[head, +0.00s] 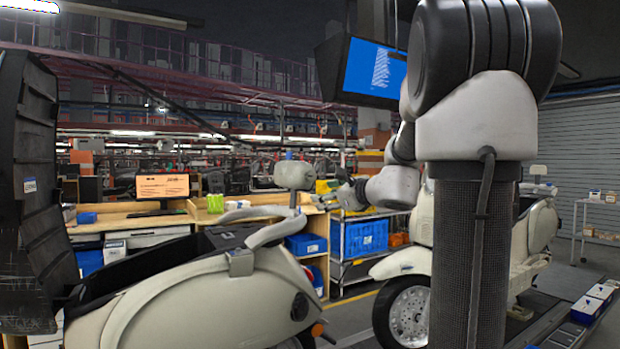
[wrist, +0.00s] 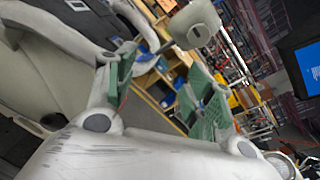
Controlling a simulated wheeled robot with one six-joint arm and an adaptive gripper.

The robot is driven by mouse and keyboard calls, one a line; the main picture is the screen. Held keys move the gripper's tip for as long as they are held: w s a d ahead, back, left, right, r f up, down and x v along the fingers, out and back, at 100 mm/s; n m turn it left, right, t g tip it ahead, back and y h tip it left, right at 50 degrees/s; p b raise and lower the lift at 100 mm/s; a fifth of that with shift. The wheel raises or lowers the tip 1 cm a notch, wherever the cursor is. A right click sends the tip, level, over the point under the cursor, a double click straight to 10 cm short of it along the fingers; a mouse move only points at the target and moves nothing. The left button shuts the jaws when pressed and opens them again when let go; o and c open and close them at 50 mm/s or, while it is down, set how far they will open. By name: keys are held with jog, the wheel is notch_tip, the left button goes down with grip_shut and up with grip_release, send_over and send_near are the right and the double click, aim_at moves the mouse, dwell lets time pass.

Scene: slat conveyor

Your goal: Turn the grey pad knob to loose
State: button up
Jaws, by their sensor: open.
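A cream backrest pad (head: 294,175) stands on a bent grab rail (head: 280,232) at the rear of the near cream scooter (head: 190,305). A small blue piece sits on top of the pad. My gripper (head: 342,192) is in the air to the right of the pad in the head view, apart from it. In the wrist view my gripper (wrist: 163,88) has its two green fingers spread with nothing between them. The pad (wrist: 195,25) shows beyond the fingertips, with a small dark grey part (wrist: 165,47) at its lower left that may be the knob. I cannot read its setting.
A second cream scooter (head: 408,290) stands behind my arm at the right. A wooden workbench (head: 205,213) and a rack with a blue crate (head: 360,237) stand behind. A black panel (head: 28,190) rises at the far left. A blue screen (head: 375,70) hangs above.

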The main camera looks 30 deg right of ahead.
aim_at(312, 176)
jog(key=w+r+m, duration=0.1)
jog(key=w+m, duration=0.1)
jog(key=w, duration=0.1)
jog(key=w+r+m+t+h, duration=0.1)
jog(key=w+r+m, duration=0.1)
jog(key=w, duration=0.1)
jog(key=w+r+m, duration=0.1)
jog(key=w, duration=0.2)
jog(key=shift+w+d+r+m+t+h, duration=0.25)
jog(key=shift+d+r+m+t+h, duration=0.05)
jog(key=shift+d+r+m+t, duration=0.1)
jog(key=c, duration=1)
